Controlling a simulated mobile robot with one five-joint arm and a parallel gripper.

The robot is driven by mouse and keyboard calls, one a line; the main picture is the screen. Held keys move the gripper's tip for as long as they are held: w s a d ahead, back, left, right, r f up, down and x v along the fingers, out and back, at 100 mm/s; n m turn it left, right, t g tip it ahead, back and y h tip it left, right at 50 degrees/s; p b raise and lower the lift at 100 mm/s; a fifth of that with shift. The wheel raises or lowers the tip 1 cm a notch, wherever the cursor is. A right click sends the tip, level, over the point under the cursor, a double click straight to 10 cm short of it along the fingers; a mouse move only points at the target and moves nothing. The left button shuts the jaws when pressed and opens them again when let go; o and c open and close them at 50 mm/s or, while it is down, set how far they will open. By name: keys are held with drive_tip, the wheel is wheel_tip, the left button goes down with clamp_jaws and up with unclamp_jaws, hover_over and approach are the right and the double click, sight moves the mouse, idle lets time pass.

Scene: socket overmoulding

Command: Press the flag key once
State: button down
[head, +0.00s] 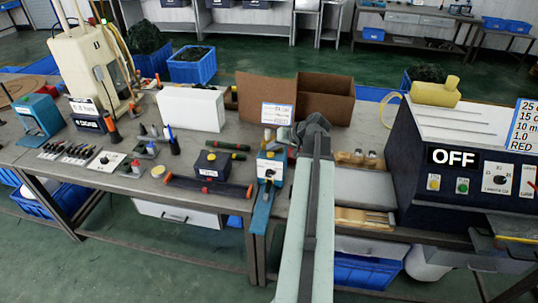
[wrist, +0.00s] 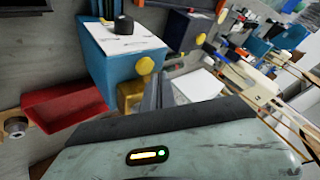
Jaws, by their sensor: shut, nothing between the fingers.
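No key marked as a flag is readable, so I cannot tell which one it is. A blue box (head: 268,170) with a pale panel and black knob stands at the middle bench edge. In the wrist view the blue box (wrist: 125,45) carries a round yellow button (wrist: 145,66) on its side. A dark blue box (head: 212,163) left of it has a yellow button too, which shows in the wrist view (wrist: 201,38). My gripper (wrist: 157,90) is shut and empty, beside the yellow button and apparently apart from it. In the head view my arm hides part of the bench.
A dark machine (head: 440,175) reading OFF, with yellow and green buttons, stands right. A red tray (wrist: 65,103) lies left in the wrist view. A brown open box (head: 325,100) and a white block (head: 190,108) stand behind. Small tools crowd the left bench.

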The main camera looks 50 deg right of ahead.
sight(273, 154)
wheel_tip(273, 154, up, 5)
drive_tip(key=p, duration=0.5)
idle(0.6)
